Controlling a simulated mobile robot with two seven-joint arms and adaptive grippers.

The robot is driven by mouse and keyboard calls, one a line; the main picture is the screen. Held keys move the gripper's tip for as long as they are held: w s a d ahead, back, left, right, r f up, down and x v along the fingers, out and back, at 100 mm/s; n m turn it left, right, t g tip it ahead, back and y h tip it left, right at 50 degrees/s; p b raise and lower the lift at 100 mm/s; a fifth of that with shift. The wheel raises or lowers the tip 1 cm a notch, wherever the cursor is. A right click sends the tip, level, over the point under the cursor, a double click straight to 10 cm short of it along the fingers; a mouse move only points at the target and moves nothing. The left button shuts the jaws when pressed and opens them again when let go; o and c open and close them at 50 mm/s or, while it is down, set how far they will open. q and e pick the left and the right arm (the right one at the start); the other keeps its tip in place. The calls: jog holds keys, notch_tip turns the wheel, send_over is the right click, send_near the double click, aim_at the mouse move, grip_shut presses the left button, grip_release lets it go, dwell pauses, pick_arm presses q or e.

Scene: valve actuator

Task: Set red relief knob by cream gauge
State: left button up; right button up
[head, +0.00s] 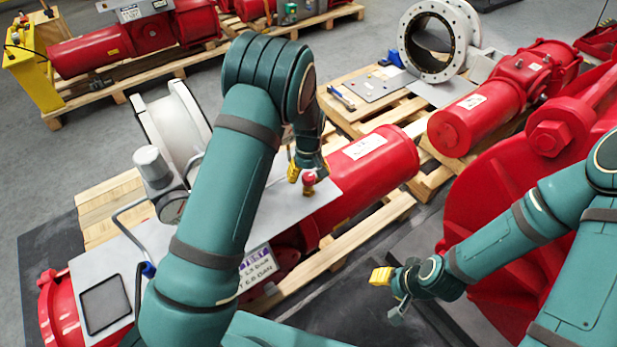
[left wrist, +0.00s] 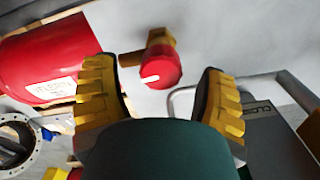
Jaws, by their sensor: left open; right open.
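The red relief knob (head: 309,177) stands on a pale plate (head: 300,205) beside the large red cylinder. In the left wrist view the red knob (left wrist: 161,67) has a white mark on its face and sits on a brass fitting (left wrist: 158,42). My left gripper (head: 296,172) is open at the knob; its yellow fingers lie on either side of it in the wrist view, with gaps. Contact is not visible. A round gauge (head: 172,208) is partly hidden by my left arm; its reading is illegible. My right gripper (head: 388,290) is open and empty at lower right.
The red cylinder (head: 375,170) lies close beside the knob. A bent grey rod (head: 128,212) and a tablet (head: 105,304) are on the plate at left. Pallets with red actuators and a flanged ring (head: 432,40) stand behind. A large red body fills the right.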

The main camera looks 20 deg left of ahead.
pick_arm(q)
jog(key=shift+f, duration=0.6)
jog(key=c, duration=1.2)
jog(key=shift+n+p, duration=0.35)
jog(key=shift+n, duration=1.05)
jog(key=o, duration=1.2)
